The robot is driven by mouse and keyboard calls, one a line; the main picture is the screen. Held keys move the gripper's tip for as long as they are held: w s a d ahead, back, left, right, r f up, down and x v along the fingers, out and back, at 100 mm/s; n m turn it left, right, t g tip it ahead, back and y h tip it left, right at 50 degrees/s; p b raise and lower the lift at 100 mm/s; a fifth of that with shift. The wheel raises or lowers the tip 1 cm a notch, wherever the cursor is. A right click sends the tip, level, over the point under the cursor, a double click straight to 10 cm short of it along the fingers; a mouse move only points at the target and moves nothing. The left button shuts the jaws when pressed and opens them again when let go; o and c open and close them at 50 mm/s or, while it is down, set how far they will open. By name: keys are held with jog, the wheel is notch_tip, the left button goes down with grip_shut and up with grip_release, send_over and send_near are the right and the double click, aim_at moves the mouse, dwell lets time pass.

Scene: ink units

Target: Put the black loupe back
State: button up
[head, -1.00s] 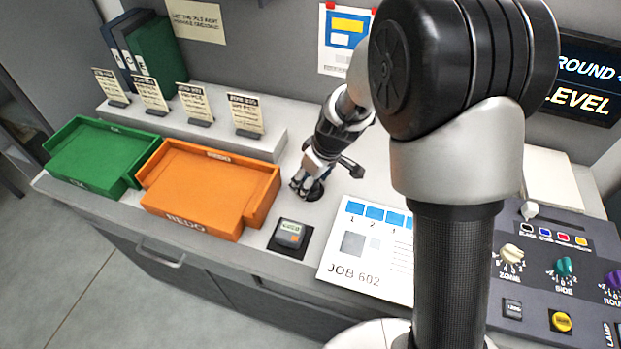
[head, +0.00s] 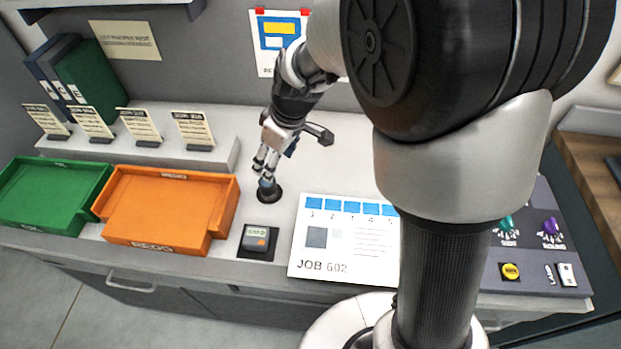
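A small dark piece (head: 266,184), which may be the black loupe, stands at a round black disc (head: 270,196) on the grey worktop, right of the orange tray. It is small and partly hidden by my fingers, so I cannot tell loupe from stand with certainty. My gripper (head: 264,171) points down directly over it, with its fingertips at or just above its top. I cannot tell whether the fingers touch it or how wide they are apart.
The orange REDO tray (head: 160,205) and green tray (head: 50,195) are at left. A small device on a black pad (head: 257,239) and the JOB 602 sheet (head: 335,268) lie in front. Card stands (head: 140,126) line the raised shelf. A control panel (head: 535,240) is at right.

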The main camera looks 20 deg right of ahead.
jog(key=s+d+r+m+t, duration=0.1)
jog(key=s+d+r+m, duration=0.25)
jog(key=s+r, duration=0.65)
jog(key=s+d+r+m+h, duration=0.1)
jog(key=s+d+m, duration=0.1)
jog(key=s, duration=0.5)
jog(key=s+d+r+m+t+h, duration=0.1)
jog(key=s+d+m, duration=0.1)
jog(key=s, duration=0.5)
jog(key=shift+s+d+r+m, duration=0.15)
jog(key=shift+s+d+m, duration=0.1)
jog(key=shift+m, duration=0.5)
jog(key=shift+s, duration=0.1)
